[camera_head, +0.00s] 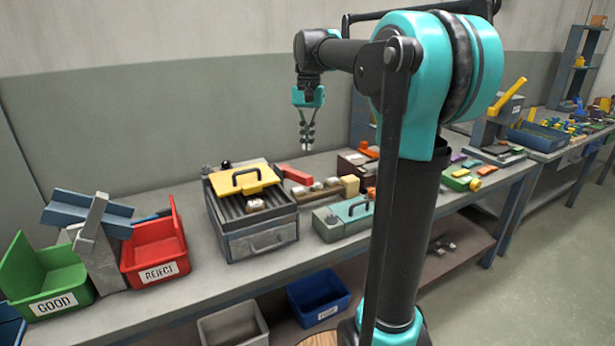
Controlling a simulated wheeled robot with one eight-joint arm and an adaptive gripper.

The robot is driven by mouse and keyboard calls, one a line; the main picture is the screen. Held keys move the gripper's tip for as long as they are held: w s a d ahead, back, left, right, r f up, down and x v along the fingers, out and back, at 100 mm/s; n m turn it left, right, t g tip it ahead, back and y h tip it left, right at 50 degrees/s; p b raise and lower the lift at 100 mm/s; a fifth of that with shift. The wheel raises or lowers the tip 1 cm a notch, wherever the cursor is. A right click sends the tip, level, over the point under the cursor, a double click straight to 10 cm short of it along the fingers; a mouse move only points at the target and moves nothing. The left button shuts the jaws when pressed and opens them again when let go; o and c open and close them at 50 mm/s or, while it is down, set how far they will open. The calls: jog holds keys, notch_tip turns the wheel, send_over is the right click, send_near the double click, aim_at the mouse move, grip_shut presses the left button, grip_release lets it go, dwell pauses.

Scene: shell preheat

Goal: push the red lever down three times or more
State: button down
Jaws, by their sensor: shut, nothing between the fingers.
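A red bar (295,174), which looks like the red lever, slants up behind the right side of the grey box on the workbench. Its lower end and mounting are hard to make out at this size. My gripper (307,148) points straight down in the air, above and slightly right of the red bar in the picture. Its fingers are together and empty. It appears apart from the red bar, though one view leaves the depth between them unclear.
A grey box (262,242) with a yellow handled lid (242,180) stands on the workbench (190,300). A wooden bar (328,187) and a teal-topped case (345,216) are to its right. Red (157,252) and green (45,278) bins stand left.

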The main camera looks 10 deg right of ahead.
aim_at(307, 175)
jog(key=shift+f, duration=0.1)
jog(key=shift+s+a+f, duration=0.1)
jog(key=shift+s+f, duration=0.1)
jog(key=shift+f, duration=1.5)
jog(key=shift+s+a+f, duration=0.1)
jog(key=shift+s+f, duration=0.05)
jog(key=shift+f, duration=1.55)
jog(key=shift+f, duration=2.2)
